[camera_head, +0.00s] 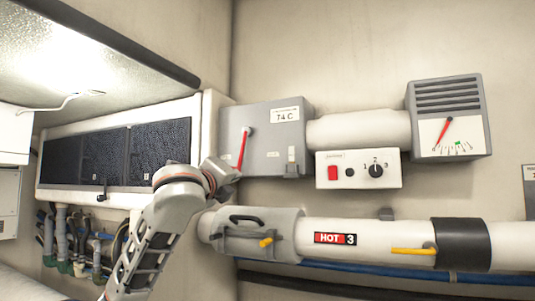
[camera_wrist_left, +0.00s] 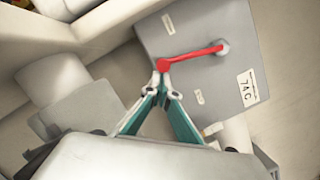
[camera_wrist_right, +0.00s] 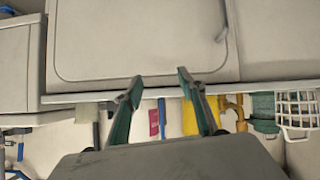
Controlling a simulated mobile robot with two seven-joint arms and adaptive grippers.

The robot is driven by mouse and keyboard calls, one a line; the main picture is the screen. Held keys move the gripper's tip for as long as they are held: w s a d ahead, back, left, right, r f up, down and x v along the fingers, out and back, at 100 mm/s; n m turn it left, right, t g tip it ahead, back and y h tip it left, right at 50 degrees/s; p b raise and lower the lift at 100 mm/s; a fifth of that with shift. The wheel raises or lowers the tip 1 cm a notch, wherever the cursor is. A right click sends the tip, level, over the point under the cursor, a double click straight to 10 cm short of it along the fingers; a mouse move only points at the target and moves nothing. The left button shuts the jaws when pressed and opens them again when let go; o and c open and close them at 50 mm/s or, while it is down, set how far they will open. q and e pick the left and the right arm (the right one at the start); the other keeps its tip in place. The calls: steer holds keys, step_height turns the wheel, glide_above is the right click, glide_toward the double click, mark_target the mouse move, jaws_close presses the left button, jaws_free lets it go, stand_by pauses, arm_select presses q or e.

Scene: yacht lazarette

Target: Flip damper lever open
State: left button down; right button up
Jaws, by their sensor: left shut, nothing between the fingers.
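The damper lever (camera_head: 243,150) is a red bar on the front of a grey damper box (camera_head: 270,115). In the head view it hangs from a round pivot near the box's upper left, slanting slightly left as it goes down. My left gripper (camera_head: 236,173) is at its lower end. In the left wrist view, the lever's round red knob (camera_wrist_left: 163,65) is just beyond the closed fingertips (camera_wrist_left: 162,93); I cannot tell whether they touch. Nothing is between them. My right gripper (camera_wrist_right: 160,84) is open and empty in its own wrist view, and out of the head view.
A white duct (camera_head: 358,130) joins the box to a vented gauge unit (camera_head: 446,118). A switch panel (camera_head: 358,169) sits under the duct. A HOT 3 pipe (camera_head: 375,238) with yellow handles runs below. Under my right gripper are a pale cabinet panel (camera_wrist_right: 140,40) and hanging items.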

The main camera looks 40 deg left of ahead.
arm_select(q)
steer(key=a+m, duration=0.1)
steer(key=s+a+r+m+p, duration=0.1)
steer(key=a+m, duration=0.1)
steer(key=a+m+t+h+p, duration=0.1)
steer(key=a+m, duration=0.1)
steer(key=shift+s+a+r, duration=0.1)
steer(key=shift+s+r, duration=0.1)
steer(key=shift+r, duration=0.1)
stand_by(0.5)
